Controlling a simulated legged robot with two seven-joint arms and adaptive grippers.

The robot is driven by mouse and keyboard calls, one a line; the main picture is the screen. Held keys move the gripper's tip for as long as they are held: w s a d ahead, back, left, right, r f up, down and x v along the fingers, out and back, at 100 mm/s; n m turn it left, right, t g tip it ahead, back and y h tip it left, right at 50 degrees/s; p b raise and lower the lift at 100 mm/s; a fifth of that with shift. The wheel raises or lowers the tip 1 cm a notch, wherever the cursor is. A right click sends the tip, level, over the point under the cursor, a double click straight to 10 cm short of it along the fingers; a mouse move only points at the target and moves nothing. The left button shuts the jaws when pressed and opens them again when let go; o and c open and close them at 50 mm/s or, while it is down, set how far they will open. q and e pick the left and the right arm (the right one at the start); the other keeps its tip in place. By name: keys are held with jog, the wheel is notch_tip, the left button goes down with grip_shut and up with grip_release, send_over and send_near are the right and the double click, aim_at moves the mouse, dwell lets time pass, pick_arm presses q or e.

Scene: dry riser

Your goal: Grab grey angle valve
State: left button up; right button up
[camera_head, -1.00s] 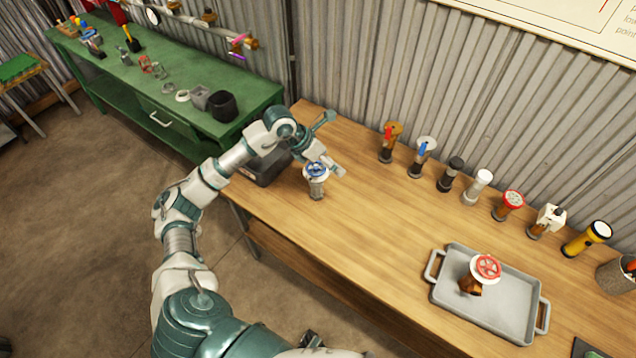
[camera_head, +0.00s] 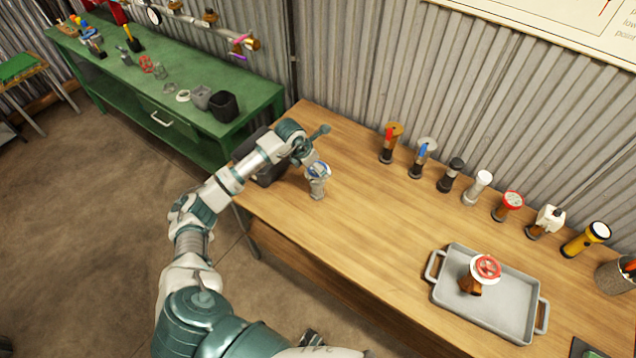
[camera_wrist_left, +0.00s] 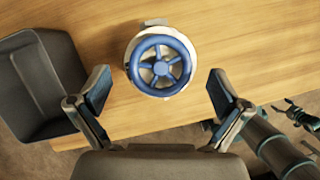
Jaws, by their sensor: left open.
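The grey angle valve (camera_head: 317,186) stands upright on the wooden bench near its left end, with a blue handwheel on a white collar on top. In the left wrist view its handwheel (camera_wrist_left: 161,66) faces the camera, ahead of and between the fingers. My left gripper (camera_head: 312,152) is open and empty, close to the handwheel on its far side in the head view. In the left wrist view its two fingers (camera_wrist_left: 158,92) are spread wide, one on each side, with no contact visible. The valve's body is mostly hidden under the wheel there. My right gripper is not clearly shown.
A dark grey bin (camera_wrist_left: 42,85) stands close beside the valve. A grey tray (camera_head: 452,292) holds a valve with a red handwheel (camera_head: 486,266). Several fittings and a yellow flashlight (camera_head: 586,239) line the wall. The middle of the wooden bench (camera_head: 370,225) is clear.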

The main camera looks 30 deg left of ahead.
pick_arm(q)
jog(key=x, duration=0.4)
jog(key=shift+s+a+f, duration=0.1)
jog(key=shift+s+a, duration=0.05)
jog(key=shift+f, duration=0.35)
jog(key=shift+d, duration=0.25)
jog(key=shift+c, duration=0.3)
jog(key=c, duration=0.4)
jog(key=shift+a, duration=0.15)
jog(key=c, duration=1.1)
jog(key=shift+r, duration=0.1)
